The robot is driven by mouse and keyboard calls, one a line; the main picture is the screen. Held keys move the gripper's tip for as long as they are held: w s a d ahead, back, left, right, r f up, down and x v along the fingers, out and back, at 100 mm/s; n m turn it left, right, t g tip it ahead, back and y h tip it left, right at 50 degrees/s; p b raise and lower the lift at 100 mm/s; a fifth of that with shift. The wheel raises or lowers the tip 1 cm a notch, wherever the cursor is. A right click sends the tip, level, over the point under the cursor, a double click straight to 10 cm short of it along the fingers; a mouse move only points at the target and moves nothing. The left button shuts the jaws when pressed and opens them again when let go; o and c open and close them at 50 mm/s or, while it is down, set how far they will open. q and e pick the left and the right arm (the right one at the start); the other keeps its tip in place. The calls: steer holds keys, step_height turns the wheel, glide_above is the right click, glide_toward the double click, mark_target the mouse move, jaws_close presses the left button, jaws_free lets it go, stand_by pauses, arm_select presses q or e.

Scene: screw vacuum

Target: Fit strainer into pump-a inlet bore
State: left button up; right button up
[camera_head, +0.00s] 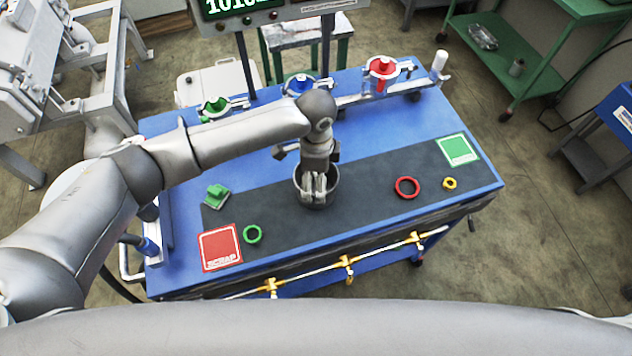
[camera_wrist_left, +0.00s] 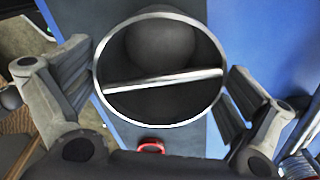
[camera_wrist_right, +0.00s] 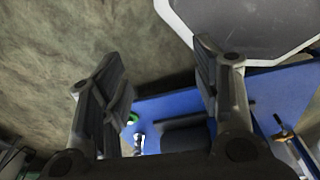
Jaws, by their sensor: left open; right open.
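A dark round cup with a bright metal rim, apparently the strainer (camera_head: 331,196), stands on the dark mat in the middle of the bench. In the left wrist view its rim (camera_wrist_left: 160,121) is near and a metal bar crosses its mouth. My left gripper (camera_head: 318,192) points down at the cup, with its open fingers on either side of it in the wrist view. Pump units with green (camera_head: 215,107), blue (camera_head: 298,84) and red (camera_head: 382,70) tops stand along the back; I cannot tell which is pump-a. My right gripper (camera_wrist_right: 158,68) is open and empty, away from the cup.
Brass-fitted pipework (camera_head: 346,263) runs along the front.

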arm_select(q)
steer(key=c, duration=0.9)
steer(key=shift+r, duration=0.1)
